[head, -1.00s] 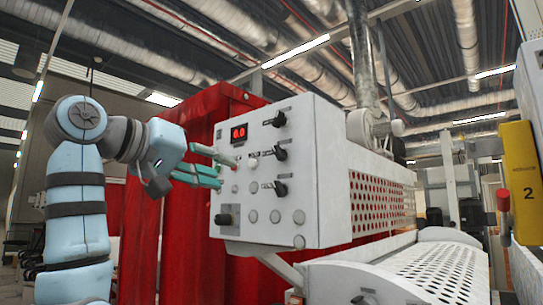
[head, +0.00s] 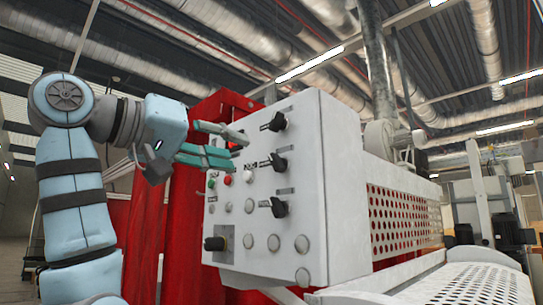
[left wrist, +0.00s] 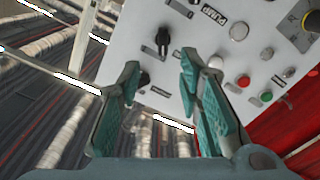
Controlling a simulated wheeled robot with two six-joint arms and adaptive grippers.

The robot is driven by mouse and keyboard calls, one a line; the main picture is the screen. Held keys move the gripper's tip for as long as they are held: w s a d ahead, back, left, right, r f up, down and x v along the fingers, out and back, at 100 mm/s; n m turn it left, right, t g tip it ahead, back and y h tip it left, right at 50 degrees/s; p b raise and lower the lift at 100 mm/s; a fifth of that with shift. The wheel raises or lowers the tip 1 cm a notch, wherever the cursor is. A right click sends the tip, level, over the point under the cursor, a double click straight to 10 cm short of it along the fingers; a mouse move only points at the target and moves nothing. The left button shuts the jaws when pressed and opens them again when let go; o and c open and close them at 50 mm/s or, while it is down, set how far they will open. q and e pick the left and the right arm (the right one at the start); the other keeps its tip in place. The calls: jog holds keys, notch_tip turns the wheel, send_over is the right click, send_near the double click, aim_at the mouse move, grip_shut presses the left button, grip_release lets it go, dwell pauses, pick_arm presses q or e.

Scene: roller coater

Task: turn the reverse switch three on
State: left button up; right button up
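A white control panel (head: 240,262) stands in front of me. Three black rotary switches run down its right side: top (head: 275,121), middle (head: 276,161) and bottom (head: 277,207). I cannot read which one is reverse switch three. My left gripper (head: 238,148) is open and empty, left of the top and middle switches and in front of the panel. It hides most of the red display. In the left wrist view the open fingers (left wrist: 158,70) point at the panel, with one black switch (left wrist: 144,79) showing between them and another (left wrist: 162,40) beyond. My right gripper is out of view.
A red button (head: 228,180), a white button (head: 248,176) and several grey round buttons sit on the panel. A dark knob (head: 218,243) is at its lower left. A perforated white guard (head: 400,220) extends right. Red sheeting (head: 180,215) hangs behind.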

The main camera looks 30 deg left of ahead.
aim_at(273, 162)
pick_arm(q)
jog(key=p+x, duration=0.1)
jog(key=x, duration=0.4)
jog(key=p+x, duration=0.2)
jog(key=x, duration=0.4)
jog(key=shift+w+a+f, duration=0.15)
jog(key=shift+w+a, duration=0.05)
jog(key=shift+w, duration=0.1)
jog(key=shift+s, duration=0.65)
jog(key=c, duration=0.3)
jog(key=shift+a, duration=0.1)
grip_shut()
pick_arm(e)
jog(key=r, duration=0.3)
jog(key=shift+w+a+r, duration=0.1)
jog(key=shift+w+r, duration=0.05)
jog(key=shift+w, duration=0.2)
